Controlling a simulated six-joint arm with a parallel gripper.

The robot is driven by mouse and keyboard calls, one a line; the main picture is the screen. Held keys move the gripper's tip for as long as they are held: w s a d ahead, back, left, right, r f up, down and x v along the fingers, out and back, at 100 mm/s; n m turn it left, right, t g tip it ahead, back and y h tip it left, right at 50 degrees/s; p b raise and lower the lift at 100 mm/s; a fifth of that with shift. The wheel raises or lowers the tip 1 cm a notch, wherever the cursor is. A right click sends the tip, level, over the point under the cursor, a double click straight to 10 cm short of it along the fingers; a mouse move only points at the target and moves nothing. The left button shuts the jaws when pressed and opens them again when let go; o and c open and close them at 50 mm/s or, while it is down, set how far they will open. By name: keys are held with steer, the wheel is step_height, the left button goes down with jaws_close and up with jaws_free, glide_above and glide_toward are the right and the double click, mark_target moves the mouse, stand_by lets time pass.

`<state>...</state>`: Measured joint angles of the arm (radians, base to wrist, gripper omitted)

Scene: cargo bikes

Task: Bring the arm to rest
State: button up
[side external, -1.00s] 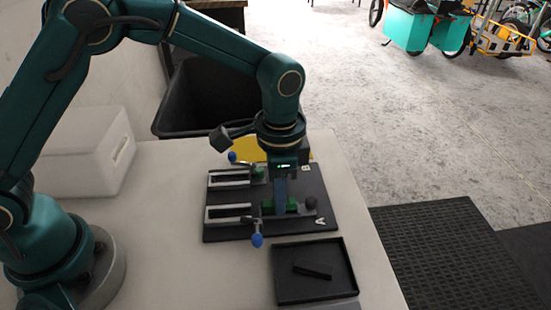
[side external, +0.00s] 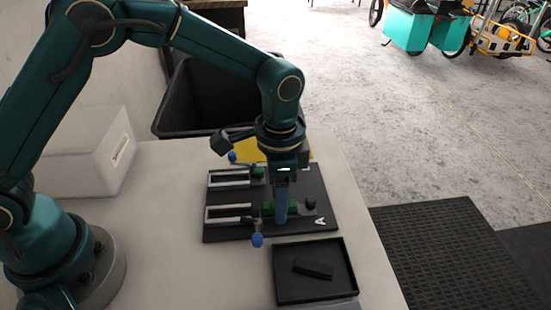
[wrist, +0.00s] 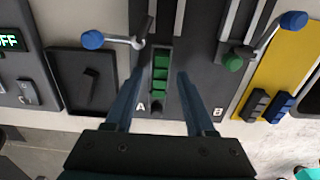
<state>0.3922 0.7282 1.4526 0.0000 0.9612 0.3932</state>
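My gripper (wrist: 157,78) is open. In the wrist view its two blue-grey fingers stand apart, one on each side of the green ribbed piece (wrist: 161,72) in the slot marked A, with a gap to either side. In the side view my gripper (side external: 280,218) points down over the A end of the dark fixture plate (side external: 225,236) and partly hides the green piece (side external: 267,208). I cannot tell how far the fingertips are above the plate. My arm is bent, reaching out over the table.
Levers with blue knobs (side external: 257,240) stick out from the plate. A black tray (side external: 280,296) in front holds a dark bar (side external: 313,268). A yellow mat (wrist: 291,68) bears black and blue blocks. A white box (side external: 85,155) and a black bin (side external: 200,105) stand behind. The near-left tabletop is clear.

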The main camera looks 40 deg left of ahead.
step_height(320, 180, up, 4)
steer(key=shift+r, duration=0.25)
steer(key=s+a+r+n+t, duration=0.25)
steer(key=a+r, duration=0.35)
steer(key=r, duration=0.5)
steer(key=s+a+f+n+t, duration=0.2)
steer(key=s+a+n, duration=0.4)
steer(key=s, duration=0.5)
steer(key=shift+s+a+t, duration=0.3)
steer(key=shift+a+t, duration=0.05)
steer(key=shift+t, duration=0.2)
